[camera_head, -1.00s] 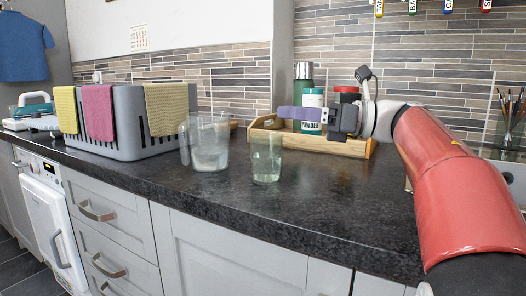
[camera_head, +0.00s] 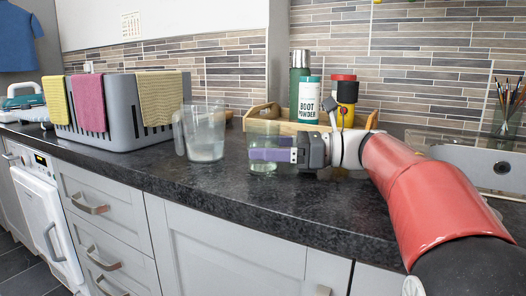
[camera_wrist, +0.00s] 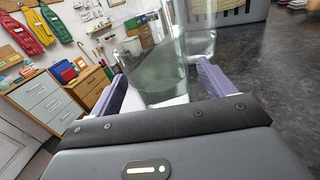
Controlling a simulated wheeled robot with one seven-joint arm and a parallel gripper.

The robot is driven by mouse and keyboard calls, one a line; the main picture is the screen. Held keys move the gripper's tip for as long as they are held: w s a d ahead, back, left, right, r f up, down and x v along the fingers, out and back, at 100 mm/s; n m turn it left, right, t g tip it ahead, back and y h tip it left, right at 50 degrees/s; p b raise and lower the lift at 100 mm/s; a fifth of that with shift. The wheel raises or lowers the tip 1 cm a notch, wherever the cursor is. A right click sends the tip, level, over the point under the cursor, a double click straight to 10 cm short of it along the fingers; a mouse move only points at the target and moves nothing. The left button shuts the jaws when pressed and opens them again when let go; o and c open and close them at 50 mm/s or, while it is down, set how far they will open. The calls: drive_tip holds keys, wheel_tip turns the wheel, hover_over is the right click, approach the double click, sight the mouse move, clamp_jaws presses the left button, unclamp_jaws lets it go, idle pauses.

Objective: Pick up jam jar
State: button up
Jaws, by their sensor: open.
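The jam jar (camera_head: 264,132) is a clear glass jar with greenish contents, upright on the dark worktop. In the wrist view the jar (camera_wrist: 158,72) stands between my two purple fingers. My gripper (camera_head: 258,154) comes in from the right at about the jar's mid-height and is open. In the wrist view my gripper (camera_wrist: 160,88) has one finger on each side of the jar. I cannot tell whether either finger touches the glass.
A clear jug (camera_head: 205,148) stands just left of the jar. Behind are a wooden tray (camera_head: 284,127) with a boot powder tin (camera_head: 309,100), a green flask (camera_head: 298,75) and a red-topped yellow container (camera_head: 347,92). A grey crate (camera_head: 120,118) with cloths stands left. The worktop's front edge is close.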

drive_tip(key=shift+x, duration=1.5)
drive_tip(key=c, duration=1.3)
